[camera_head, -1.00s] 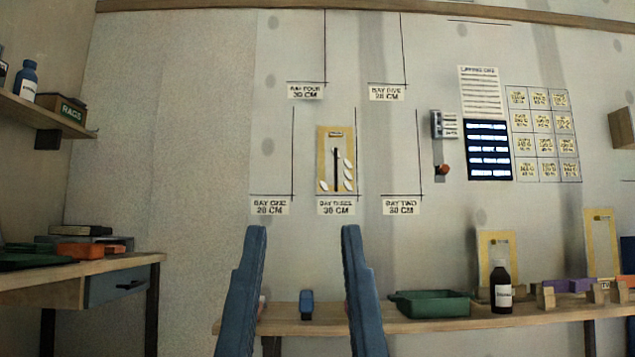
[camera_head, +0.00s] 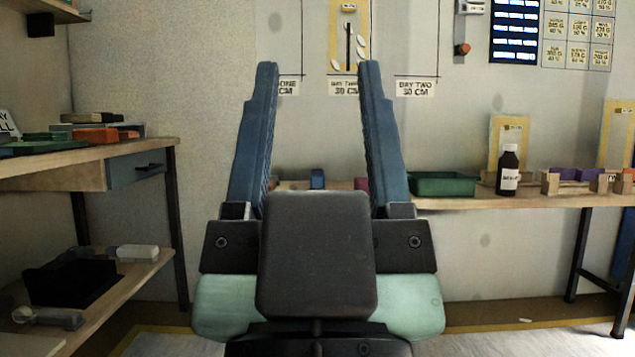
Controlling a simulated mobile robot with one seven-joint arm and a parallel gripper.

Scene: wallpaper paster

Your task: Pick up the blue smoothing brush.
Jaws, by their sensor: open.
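A small blue object (camera_head: 317,179), which looks like the blue smoothing brush, stands on the wooden wall bench (camera_head: 465,203). It is small in the view, and its lower part is hidden behind my gripper's dark body. My gripper (camera_head: 318,68) is open and empty, with its two long blue fingers pointing up in the picture. The blue object shows in the gap between the fingers, well beyond the gripper and not touched by it.
A red item (camera_head: 361,184) shows beside the right finger. A green tray (camera_head: 442,184), a dark bottle (camera_head: 508,170) and wooden blocks stand further right on the bench. A side table (camera_head: 90,160) with a drawer and lower shelf is at left. Floor shows at lower right.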

